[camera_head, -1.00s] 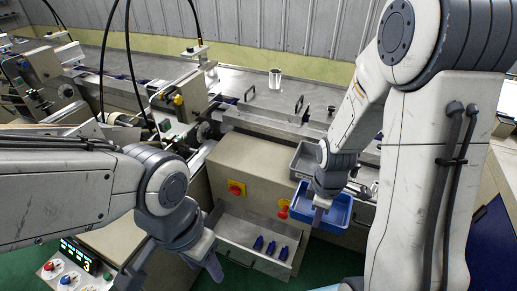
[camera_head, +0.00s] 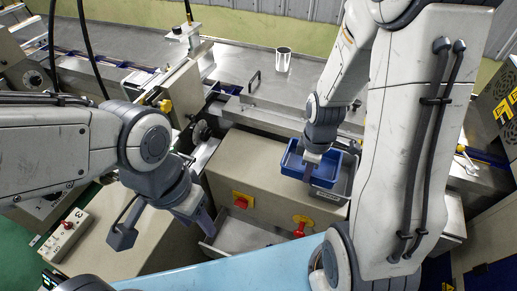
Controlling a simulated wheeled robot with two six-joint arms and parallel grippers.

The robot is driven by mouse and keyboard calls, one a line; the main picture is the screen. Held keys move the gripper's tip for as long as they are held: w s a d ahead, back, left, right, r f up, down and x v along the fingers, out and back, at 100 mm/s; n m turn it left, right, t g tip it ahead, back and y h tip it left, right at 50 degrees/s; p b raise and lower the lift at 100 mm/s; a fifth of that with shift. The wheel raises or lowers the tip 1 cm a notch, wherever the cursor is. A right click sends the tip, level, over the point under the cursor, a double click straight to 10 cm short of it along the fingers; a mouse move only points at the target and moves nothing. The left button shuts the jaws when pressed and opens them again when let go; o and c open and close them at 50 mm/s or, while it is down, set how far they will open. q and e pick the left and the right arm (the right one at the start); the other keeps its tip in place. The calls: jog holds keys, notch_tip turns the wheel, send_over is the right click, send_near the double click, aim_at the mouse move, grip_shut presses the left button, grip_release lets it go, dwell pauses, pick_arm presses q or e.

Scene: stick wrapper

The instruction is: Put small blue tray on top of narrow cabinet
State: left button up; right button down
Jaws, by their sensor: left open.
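The small blue tray (camera_head: 292,165) is at the right of centre in the head view, above a grey tray and in front of the metal worktop. My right gripper (camera_head: 309,175) comes down over its near side and appears shut on its near wall; the fingertips are partly hidden. My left gripper (camera_head: 160,230) is open and empty at lower left, beside the beige housing and far from the tray. I cannot tell which unit is the narrow cabinet. A light blue flat surface (camera_head: 225,274) lies along the bottom edge.
A grey tray (camera_head: 334,194) is partly hidden below the blue one. A beige housing (camera_head: 262,175) has a yellow-and-red button (camera_head: 243,200), a red knob (camera_head: 300,226) and an open drawer (camera_head: 240,236). A metal cup (camera_head: 283,60) stands on the worktop (camera_head: 232,68).

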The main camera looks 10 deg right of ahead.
jog(key=w+a+f+p, duration=0.1)
jog(key=w+a+f, duration=0.1)
jog(key=w+a+f+p, duration=0.1)
jog(key=w+a+f, duration=0.1)
jog(key=w+a, duration=0.1)
jog(key=w+a+f+p, duration=0.1)
jog(key=w+a+f, duration=0.1)
jog(key=w, duration=0.1)
jog(key=shift+w+a+f, duration=0.2)
jog(key=shift+a+f, duration=0.25)
jog(key=shift+f, duration=0.1)
jog(key=shift+f+p, duration=0.7)
jog(key=shift+f, duration=1.2)
jog(key=shift+f, duration=0.1)
jog(key=c, duration=1.5)
grip_release()
jog(key=shift+f, duration=0.1)
jog(key=o, duration=0.4)
